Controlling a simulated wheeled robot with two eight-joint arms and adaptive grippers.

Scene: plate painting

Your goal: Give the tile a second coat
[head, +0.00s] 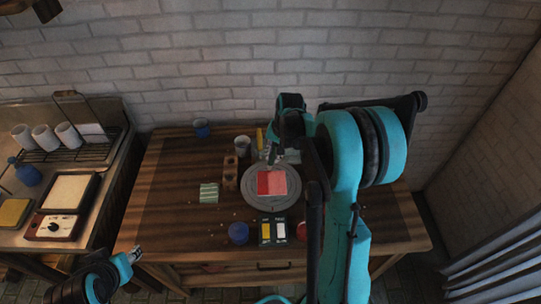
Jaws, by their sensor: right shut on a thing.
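The tile (279,183) lies on a round grey turntable (251,196). Its left part is deeper red and its right part is a lighter, pinkish red. My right gripper (277,155) is above the tile's far edge, shut on what looks like a slim brush; the brush is mostly hidden and I cannot tell if it touches the tile. A dark paint tray (273,242) with a yellow and a white patch sits in front of the turntable. My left gripper (135,253) is off the table's front left corner; its jaw opening is too small to tell.
A wooden block with holes (230,173), a striped green cloth (209,192), a grey cup (243,145) and a blue cup (201,128) stand left of the turntable. A blue pot (238,233) and a red one (302,231) flank the tray. The table's left part is clear.

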